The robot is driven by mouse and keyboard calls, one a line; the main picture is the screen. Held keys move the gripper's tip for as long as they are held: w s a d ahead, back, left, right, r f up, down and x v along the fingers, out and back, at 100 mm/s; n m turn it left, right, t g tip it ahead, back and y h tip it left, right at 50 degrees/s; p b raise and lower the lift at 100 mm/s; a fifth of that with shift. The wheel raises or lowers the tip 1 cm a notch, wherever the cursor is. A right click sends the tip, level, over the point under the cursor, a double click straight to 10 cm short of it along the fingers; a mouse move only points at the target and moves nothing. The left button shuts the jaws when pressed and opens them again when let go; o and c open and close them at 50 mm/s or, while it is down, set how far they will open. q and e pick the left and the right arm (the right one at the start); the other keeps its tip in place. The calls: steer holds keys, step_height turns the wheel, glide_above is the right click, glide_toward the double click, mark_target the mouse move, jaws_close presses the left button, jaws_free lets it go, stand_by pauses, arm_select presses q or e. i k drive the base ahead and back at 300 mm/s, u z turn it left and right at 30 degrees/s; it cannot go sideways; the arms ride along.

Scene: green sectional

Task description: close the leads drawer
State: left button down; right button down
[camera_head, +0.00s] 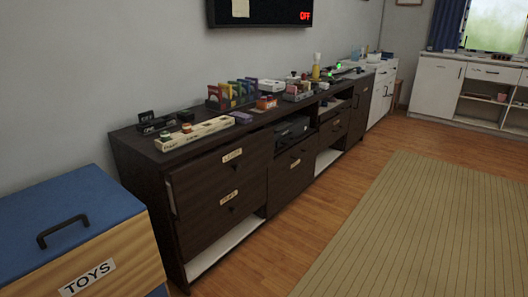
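A long dark wooden cabinet (140,160) stands along the wall with several labelled drawers. At its near end are an upper drawer (205,178) and a lower drawer (212,220), each with a small pale label and a dark knob. A third labelled drawer front (292,172) is further along. A pale strip shows at the left edge of the near upper drawer, which seems to stand slightly out. Neither gripper is in view.
A blue-lidded wooden toy box (118,255) stands close to the cabinet's near end. Small blocks, a colourful rack (232,92) and other items cover the cabinet top. The wooden floor (285,225) in front is clear, with a beige rug (430,220) to the right.

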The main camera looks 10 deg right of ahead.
mark_target(192, 184)
steer(key=z, duration=0.9)
steer(key=i, duration=0.8)
steer(key=z, duration=0.55)
steer(key=i, duration=0.85)
steer(key=u, duration=1.05)
steer(key=i, duration=0.55)
steer(key=u, duration=0.65)
